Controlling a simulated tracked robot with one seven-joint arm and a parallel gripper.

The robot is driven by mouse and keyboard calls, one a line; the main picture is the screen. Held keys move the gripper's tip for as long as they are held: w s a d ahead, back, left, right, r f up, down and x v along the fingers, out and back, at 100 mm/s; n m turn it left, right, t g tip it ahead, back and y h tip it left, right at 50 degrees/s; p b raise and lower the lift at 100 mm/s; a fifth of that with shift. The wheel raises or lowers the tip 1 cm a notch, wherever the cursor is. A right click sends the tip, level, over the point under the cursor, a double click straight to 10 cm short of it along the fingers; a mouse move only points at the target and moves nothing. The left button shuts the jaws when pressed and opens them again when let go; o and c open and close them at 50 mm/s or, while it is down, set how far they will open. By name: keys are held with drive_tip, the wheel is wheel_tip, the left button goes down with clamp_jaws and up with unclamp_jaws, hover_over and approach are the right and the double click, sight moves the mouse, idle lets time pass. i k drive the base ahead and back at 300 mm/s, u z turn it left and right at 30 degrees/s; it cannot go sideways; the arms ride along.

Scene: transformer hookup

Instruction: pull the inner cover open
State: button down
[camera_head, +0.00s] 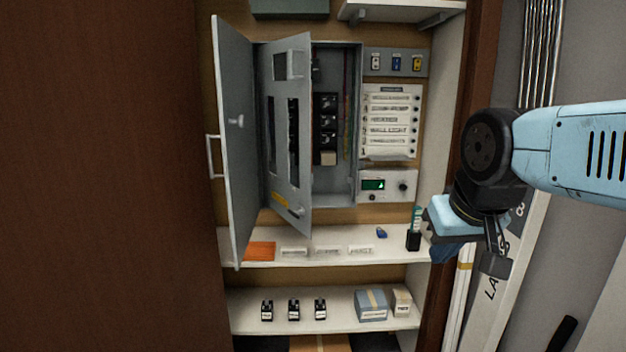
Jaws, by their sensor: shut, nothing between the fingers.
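The grey inner cover (283,95) of the electrical cabinet stands swung out at an angle, hinged on its left side. It has two tall slots, a small window near the top, a yellow label and a small handle (296,211) at its lower right. The cabinet's interior (335,185) shows to its right, with a column of black breakers (327,125). My gripper (496,264) is shut and empty, pointing down at the right, in front of the cupboard's right side and well apart from the cover.
The grey outer door (236,180) stands open left of the cover. A labelled white panel (390,122) and a display box (387,186) are right of the cabinet. Shelves below hold small parts, including a blue-grey box (371,305). A brown panel (105,180) fills the left.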

sight(280, 196)
drive_tip(key=z, duration=0.05)
drive_tip(key=i, duration=1)
drive_tip(key=u, duration=0.05)
